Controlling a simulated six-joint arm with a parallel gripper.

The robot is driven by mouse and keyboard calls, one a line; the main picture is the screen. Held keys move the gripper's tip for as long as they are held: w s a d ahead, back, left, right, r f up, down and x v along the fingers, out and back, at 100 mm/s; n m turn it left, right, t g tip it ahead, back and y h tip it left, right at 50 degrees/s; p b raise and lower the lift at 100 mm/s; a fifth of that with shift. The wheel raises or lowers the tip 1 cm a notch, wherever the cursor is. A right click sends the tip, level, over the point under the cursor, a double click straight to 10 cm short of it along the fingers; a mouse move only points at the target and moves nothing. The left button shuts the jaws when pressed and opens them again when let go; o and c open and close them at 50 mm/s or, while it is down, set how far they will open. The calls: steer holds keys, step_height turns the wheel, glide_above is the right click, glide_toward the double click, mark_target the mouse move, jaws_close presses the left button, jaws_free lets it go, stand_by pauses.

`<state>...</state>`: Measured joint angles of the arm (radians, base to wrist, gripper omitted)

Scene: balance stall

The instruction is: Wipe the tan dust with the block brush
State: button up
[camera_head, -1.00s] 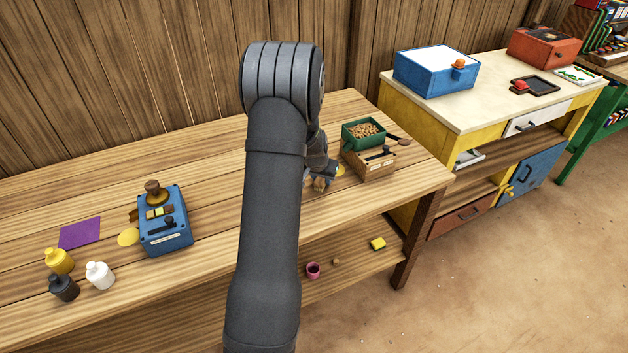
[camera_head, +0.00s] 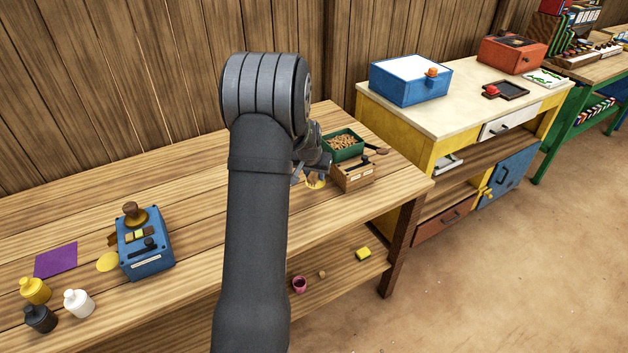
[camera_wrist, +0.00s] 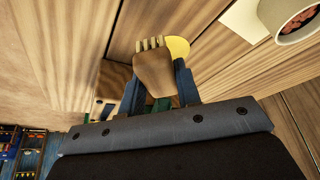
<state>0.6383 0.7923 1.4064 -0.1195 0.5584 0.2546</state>
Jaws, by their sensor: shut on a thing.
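The block brush (camera_wrist: 153,72), a brown block with pale bristle tufts at its far end, is between my gripper's fingers (camera_wrist: 160,88) in the wrist view. My gripper is shut on it. A flat yellow-tan round patch (camera_wrist: 179,46), perhaps the tan dust, lies on the bench just beyond and right of the bristles; I cannot tell whether they touch it. In the head view my gripper (camera_head: 314,160) is over the bench's right part, beside this patch (camera_head: 316,183), and the brush is not clearly visible. Another yellow patch (camera_head: 107,262) lies beside the blue box.
A wooden box (camera_head: 353,178) and green tray of nuts (camera_head: 342,146) stand close right of my gripper. The blue box (camera_head: 146,245), purple sheet (camera_head: 56,260) and small bottles (camera_head: 77,302) are at left. A pale cup (camera_wrist: 290,22) shows in the wrist view's corner.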

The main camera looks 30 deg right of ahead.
steer(key=shift+r, duration=1.35)
